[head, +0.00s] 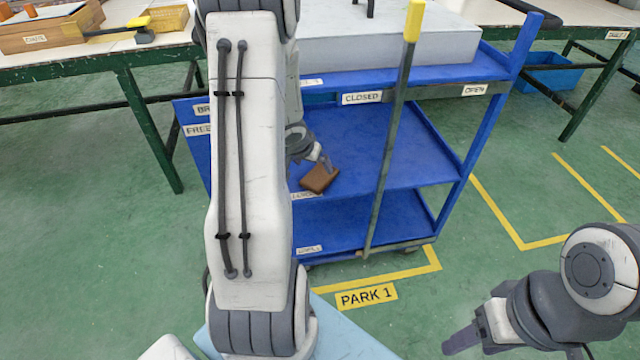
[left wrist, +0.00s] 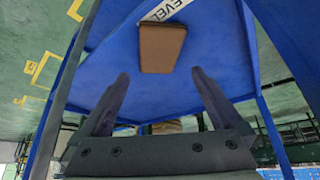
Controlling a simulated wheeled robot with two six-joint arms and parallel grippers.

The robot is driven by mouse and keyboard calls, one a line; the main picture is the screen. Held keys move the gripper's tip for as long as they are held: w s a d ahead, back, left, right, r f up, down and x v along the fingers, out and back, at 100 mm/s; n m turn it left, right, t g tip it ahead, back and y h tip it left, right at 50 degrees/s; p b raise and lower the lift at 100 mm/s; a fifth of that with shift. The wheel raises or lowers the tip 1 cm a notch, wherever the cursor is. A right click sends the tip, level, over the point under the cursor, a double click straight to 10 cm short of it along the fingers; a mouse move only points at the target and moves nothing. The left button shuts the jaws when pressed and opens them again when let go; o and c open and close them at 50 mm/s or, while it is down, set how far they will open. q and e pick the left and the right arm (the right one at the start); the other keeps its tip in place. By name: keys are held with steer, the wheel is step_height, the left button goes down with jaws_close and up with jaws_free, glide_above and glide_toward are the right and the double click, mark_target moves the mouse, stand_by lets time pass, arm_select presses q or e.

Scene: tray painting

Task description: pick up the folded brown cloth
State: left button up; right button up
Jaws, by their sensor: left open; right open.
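The folded brown cloth (head: 319,179) lies on the middle shelf of the blue cart (head: 420,150), by the shelf's front edge, next to a white label. In the left wrist view the cloth (left wrist: 161,48) is a flat brown block just beyond the fingertips. My left gripper (head: 324,160) reaches in over the shelf beside the cloth. In the left wrist view the left gripper (left wrist: 160,80) is open, with its fingers spread and nothing between them. My right gripper (head: 462,341) is open and empty over the floor at lower right, away from the cart.
A dark pole with a yellow top (head: 412,22) stands upright at the cart's front, right of the cloth. A grey box (head: 385,50) is on the cart's top. Tables stand behind on both sides. The shelf right of the cloth is clear.

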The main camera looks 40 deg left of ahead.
mark_target(320, 176)
arm_select(q)
steer(key=b+x, duration=0.1)
steer(key=x, duration=0.2)
steer(key=shift+f, duration=0.25)
steer(key=b+x, duration=0.3)
steer(key=x, duration=0.1)
steer(key=shift+d+f+b, duration=0.15)
steer(key=shift+b, duration=0.2)
steer(key=shift+w+f, duration=0.15)
steer(key=shift+f, duration=0.1)
steer(key=shift+r, duration=0.1)
arm_select(e)
step_height(320, 176, down, 6)
steer(key=shift+r, duration=0.15)
arm_select(q)
steer(key=c, duration=1)
steer(key=shift+o, duration=0.2)
